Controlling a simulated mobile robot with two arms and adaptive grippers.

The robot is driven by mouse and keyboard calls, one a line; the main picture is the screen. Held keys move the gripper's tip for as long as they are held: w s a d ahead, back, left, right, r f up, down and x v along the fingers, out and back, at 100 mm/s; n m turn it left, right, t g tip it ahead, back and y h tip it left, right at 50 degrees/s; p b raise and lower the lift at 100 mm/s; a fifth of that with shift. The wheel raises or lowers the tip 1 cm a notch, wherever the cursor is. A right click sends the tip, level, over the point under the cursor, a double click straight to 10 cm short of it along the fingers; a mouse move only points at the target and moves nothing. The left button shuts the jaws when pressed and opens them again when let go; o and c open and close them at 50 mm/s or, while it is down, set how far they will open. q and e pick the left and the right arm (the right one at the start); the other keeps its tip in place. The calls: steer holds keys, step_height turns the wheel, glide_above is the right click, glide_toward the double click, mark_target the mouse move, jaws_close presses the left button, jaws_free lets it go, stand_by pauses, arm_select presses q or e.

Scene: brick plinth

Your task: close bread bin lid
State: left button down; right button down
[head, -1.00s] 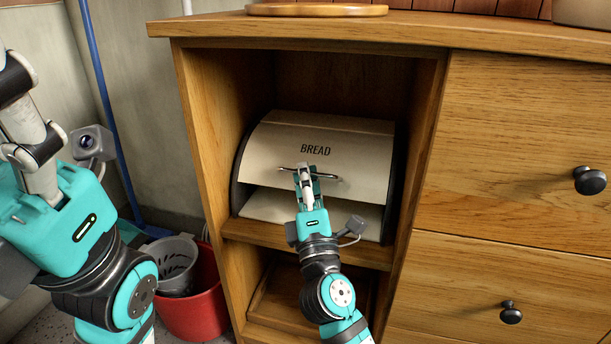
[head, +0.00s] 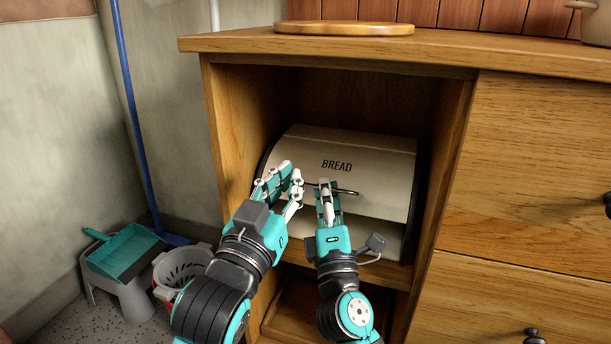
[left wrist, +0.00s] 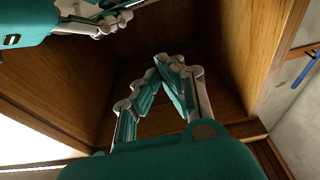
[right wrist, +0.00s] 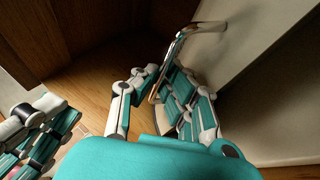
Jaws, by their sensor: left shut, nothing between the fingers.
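The bread bin (head: 390,236) stands in the open cupboard bay. My left gripper (head: 283,178) is shut and empty, just left of the right one, in front of the lid's left part. Its fingertips meet in the left wrist view (left wrist: 167,64).
The cupboard's left side wall (head: 228,150) stands close to my left gripper. Drawers (head: 545,160) are on the right. A round board (head: 345,28) lies on top.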

arm_select(q)
steer(key=f, duration=0.1)
steer(key=r, duration=0.1)
glide_above(305, 177)
steer(key=s, duration=0.4)
steer(key=shift+s+d+f, duration=0.1)
steer(key=shift+s+f, duration=0.35)
steer(key=shift+f, duration=0.4)
steer(key=shift+s+f, duration=0.4)
steer(key=shift+f, duration=0.4)
arm_select(e)
steer(key=shift+f, duration=0.15)
